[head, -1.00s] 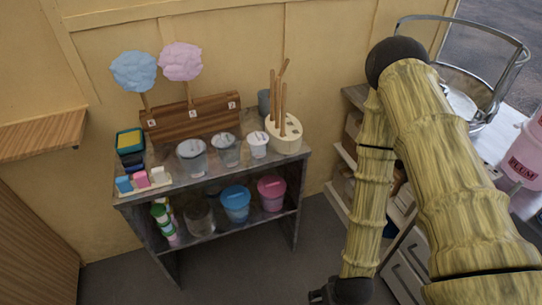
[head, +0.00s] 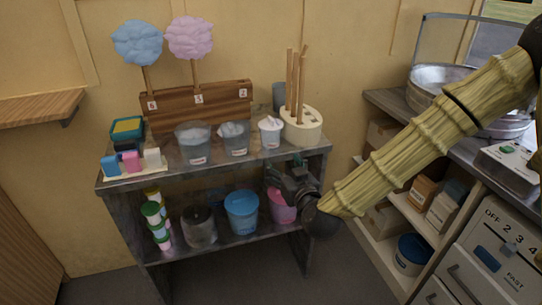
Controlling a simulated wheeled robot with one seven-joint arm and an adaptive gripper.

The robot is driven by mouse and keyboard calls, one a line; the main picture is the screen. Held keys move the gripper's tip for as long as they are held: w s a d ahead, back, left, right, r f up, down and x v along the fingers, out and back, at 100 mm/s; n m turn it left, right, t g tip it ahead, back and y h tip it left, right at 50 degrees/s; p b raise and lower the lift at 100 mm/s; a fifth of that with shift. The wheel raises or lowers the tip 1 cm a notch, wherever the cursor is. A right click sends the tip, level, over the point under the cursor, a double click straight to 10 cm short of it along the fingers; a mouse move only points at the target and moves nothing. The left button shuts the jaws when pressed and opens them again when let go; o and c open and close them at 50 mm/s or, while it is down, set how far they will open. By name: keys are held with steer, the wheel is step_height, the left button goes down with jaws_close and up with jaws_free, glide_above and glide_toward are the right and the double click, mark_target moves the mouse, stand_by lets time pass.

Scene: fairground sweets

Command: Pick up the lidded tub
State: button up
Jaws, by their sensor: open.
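A blue tub with a lid (head: 241,212) stands upright on the lower shelf of the grey table. Another blue tub with a light label (head: 411,254) stands low in the shelves at the right. My gripper (head: 281,179) is open at the table's right front, just below the tabletop edge and in front of the pink tub. I cannot tell whether it touches anything.
The grey tabletop (head: 215,172) bears several small tubs, a holder with wooden sticks (head: 303,127) and two candy flosses in a wooden stand (head: 200,109). A drawer cabinet (head: 480,265) stands at the right.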

mark_target(275, 140)
steer(key=shift+t, duration=0.8)
steer(key=w+r, duration=0.1)
steer(key=w, duration=0.1)
steer(key=w+a+r, duration=0.1)
steer(key=w+r+b, duration=0.1)
steer(key=w, duration=0.1)
steer(key=shift+w+a+r, duration=0.25)
steer(key=shift+w+r, duration=0.05)
steer(key=shift+x, duration=3.15)
steer(key=shift+r, duration=0.1)
steer(key=c, duration=0.3)
steer(key=shift+r, duration=0.1)
